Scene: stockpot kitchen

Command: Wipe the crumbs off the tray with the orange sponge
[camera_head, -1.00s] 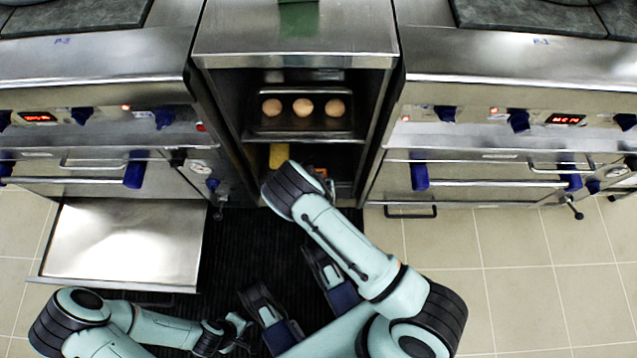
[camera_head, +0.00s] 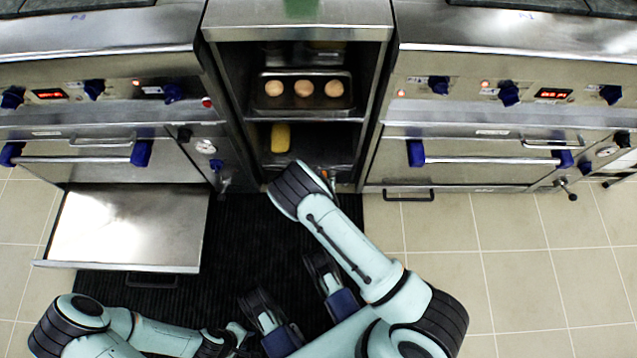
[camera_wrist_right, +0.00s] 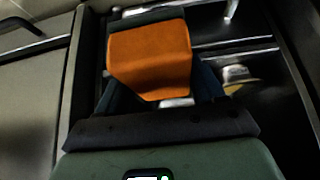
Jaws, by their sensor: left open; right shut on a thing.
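The orange sponge (camera_wrist_right: 150,58) is held between the fingers of my right gripper (camera_wrist_right: 160,95) in the right wrist view. In the head view only a small bit of orange (camera_head: 325,174) shows past my right wrist, at the front of the cabinet's lower shelf. A metal tray (camera_head: 338,101) with three round buns stands on the shelf above. I cannot make out crumbs on it or on the dark lower level. My left gripper (camera_head: 240,336) is open and empty, low in the head view and away from the cabinet.
A yellow object (camera_head: 281,137) lies on the cabinet's lower level, left of my right gripper. Ovens with bar handles flank the cabinet. A dark mat (camera_head: 240,235) covers the floor in front; the tiled floor at right is clear.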

